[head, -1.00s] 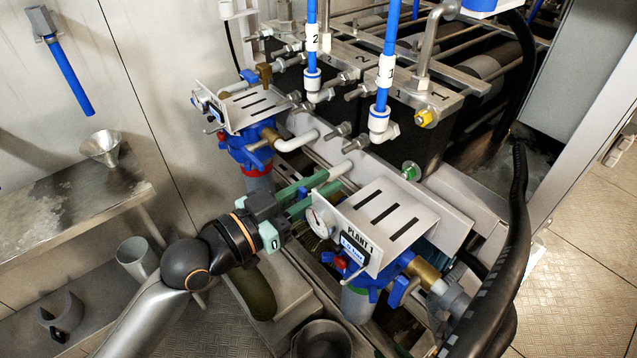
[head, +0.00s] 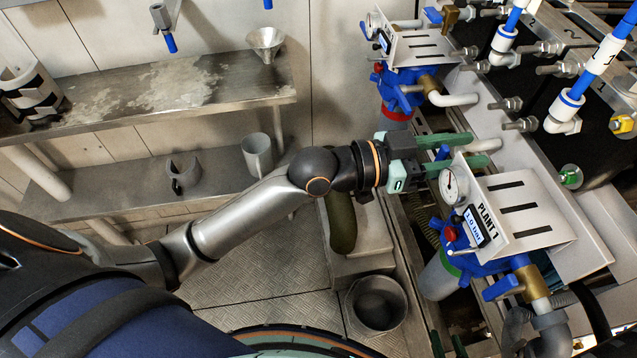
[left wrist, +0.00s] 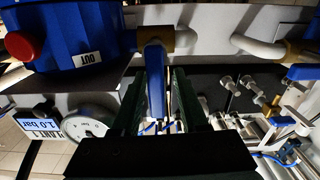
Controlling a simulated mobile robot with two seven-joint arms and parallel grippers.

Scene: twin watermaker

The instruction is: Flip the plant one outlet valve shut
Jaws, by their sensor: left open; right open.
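The plant one unit (head: 515,215) stands at the right in the head view, with a blue housing, a gauge and a slotted cover. Its blue outlet valve handle (left wrist: 155,85) shows in the left wrist view, beside a brass fitting and near the OUT label (left wrist: 87,59). My left gripper (head: 468,150) is open, its green fingers on either side of the handle. Contact cannot be told. In the head view a small part of the handle (head: 443,153) shows between the fingers. My right gripper (head: 448,345) is open at the bottom edge, mostly cut off.
A second unit (head: 405,75) with a red ring stands behind. Another blue-handled valve (head: 500,288) is on plant one's near side. A metal bucket (head: 377,303) is on the floor, and shelves (head: 150,95) line the wall. Blue pipes rise at the right.

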